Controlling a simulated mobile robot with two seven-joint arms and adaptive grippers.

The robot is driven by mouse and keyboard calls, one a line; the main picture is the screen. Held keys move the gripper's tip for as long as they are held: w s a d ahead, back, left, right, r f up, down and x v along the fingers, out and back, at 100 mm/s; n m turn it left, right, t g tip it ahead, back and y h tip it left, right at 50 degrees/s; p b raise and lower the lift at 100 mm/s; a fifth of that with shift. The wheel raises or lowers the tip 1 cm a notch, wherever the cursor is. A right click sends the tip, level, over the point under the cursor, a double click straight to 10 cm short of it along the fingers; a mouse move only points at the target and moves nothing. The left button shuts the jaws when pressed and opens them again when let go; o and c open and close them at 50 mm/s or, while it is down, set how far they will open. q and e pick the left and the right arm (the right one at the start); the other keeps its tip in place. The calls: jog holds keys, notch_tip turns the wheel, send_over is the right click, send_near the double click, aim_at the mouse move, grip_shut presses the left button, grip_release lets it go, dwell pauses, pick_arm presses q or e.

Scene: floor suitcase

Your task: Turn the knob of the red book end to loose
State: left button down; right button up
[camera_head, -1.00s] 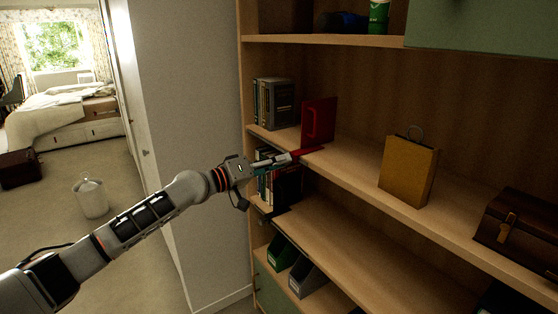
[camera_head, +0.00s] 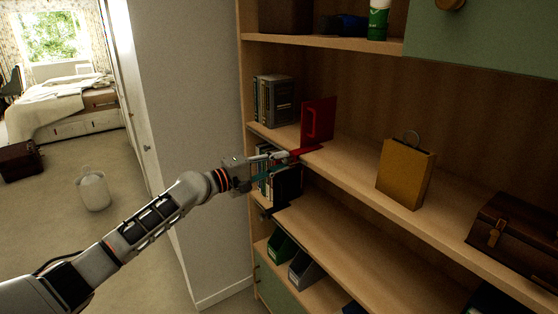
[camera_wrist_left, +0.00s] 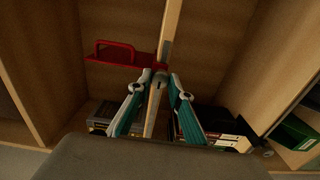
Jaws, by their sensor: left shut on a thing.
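The red book end (camera_head: 319,120) stands upright on the middle shelf, with its red base reaching toward the shelf's front edge. It also shows in the left wrist view (camera_wrist_left: 118,55), with a handle-like loop on it. My left gripper (camera_head: 288,156) is at the front end of that base, at the shelf edge. In the left wrist view its two teal-and-grey fingers (camera_wrist_left: 159,80) close in from both sides on a small grey knob (camera_wrist_left: 158,79) at the edge. The fingers partly hide the knob, and its turn marking cannot be read. My right gripper is not in view.
Dark books (camera_head: 274,101) stand left of the book end. A yellow bag-like box (camera_head: 405,172) and a brown case (camera_head: 515,232) stand to the right on the same shelf. More books (camera_head: 283,184) are on the shelf below. Bare shelf lies between the book end and the yellow box.

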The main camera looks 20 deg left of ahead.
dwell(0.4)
pick_arm(q)
jog(key=c, duration=1.8)
grip_release()
jog(key=v, duration=1.2)
